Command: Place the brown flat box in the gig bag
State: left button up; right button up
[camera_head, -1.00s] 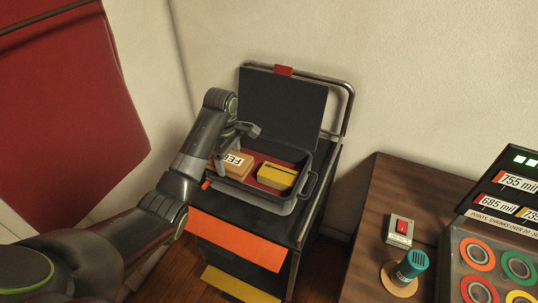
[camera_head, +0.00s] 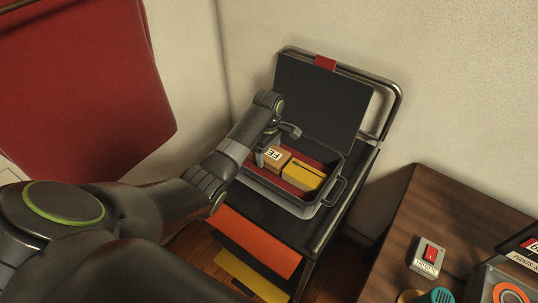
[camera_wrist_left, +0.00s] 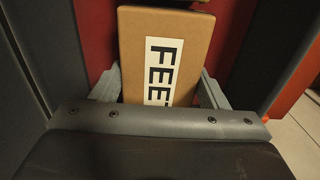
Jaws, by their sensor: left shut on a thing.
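The brown flat box (camera_head: 277,153) has a white label reading "FEE…" and shows in the head view at the left part of the gig bag. The gig bag (camera_head: 286,201) is an open dark case with a red lining and a raised dark lid. My left gripper (camera_head: 266,152) is shut on the brown box; the wrist view shows the box (camera_wrist_left: 187,30) between the fingers, label facing the camera, red lining beyond. Whether the box touches the lining is hidden. My right gripper is not in view.
A yellow box (camera_head: 303,177) lies in the bag, close to the right of the brown box. The bag stands on a dark cart (camera_head: 300,232) with a metal rail. A wooden table (camera_head: 450,215) with a switch box (camera_head: 427,257) is at the right.

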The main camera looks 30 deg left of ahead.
pick_arm(q)
jog(key=shift+f, duration=0.8)
jog(key=o, duration=1.1)
jog(key=shift+f, duration=0.1)
jog(key=shift+o, duration=0.2)
notch_tip(320, 180, up, 12)
